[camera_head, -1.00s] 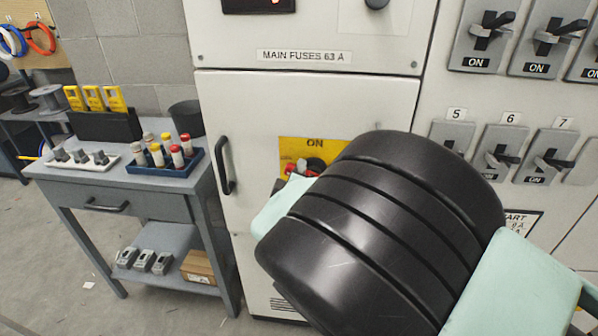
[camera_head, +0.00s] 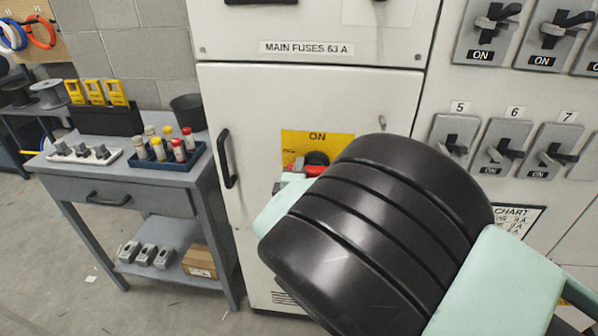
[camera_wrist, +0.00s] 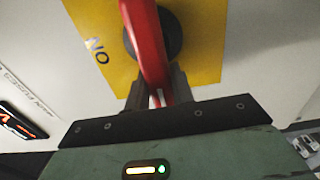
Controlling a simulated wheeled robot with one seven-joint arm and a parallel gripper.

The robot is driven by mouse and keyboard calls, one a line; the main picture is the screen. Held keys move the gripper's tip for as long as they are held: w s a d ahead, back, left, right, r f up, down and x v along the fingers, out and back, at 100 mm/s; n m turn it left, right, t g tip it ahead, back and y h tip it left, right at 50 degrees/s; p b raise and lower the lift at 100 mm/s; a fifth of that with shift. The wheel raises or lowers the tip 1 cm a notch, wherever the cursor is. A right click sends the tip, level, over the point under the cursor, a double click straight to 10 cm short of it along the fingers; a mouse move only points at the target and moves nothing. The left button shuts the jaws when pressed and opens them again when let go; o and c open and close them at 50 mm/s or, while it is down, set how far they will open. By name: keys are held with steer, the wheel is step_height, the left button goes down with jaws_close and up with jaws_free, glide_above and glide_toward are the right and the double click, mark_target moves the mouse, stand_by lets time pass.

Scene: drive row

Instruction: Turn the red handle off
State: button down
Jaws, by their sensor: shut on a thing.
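The red handle (camera_wrist: 147,45) sits on a dark round hub (camera_wrist: 172,33) on a yellow plate (camera_wrist: 205,60) marked ON, seen close in the wrist view. In the head view the yellow plate (camera_head: 340,144) is on the cabinet door, and only part of the red handle (camera_head: 313,170) shows there. My gripper (camera_wrist: 160,97) is shut on the end of the handle, one finger on each side. In the head view my own arm covers the gripper's fingertips and the plate's lower right part.
The grey cabinet door (camera_head: 275,105) has a black pull (camera_head: 227,158) at its left. Switches (camera_head: 505,147) numbered 5, 6 and 7 are on the panel at right. A workbench (camera_head: 120,177) with a fuse tray (camera_head: 170,165) stands at left.

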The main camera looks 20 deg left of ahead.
steer(key=c, duration=1.2)
jaws_free()
steer(key=p+v, duration=0.5)
steer(key=v, duration=1.2)
steer(key=shift+s+d, duration=0.15)
steer(key=shift+s, duration=0.1)
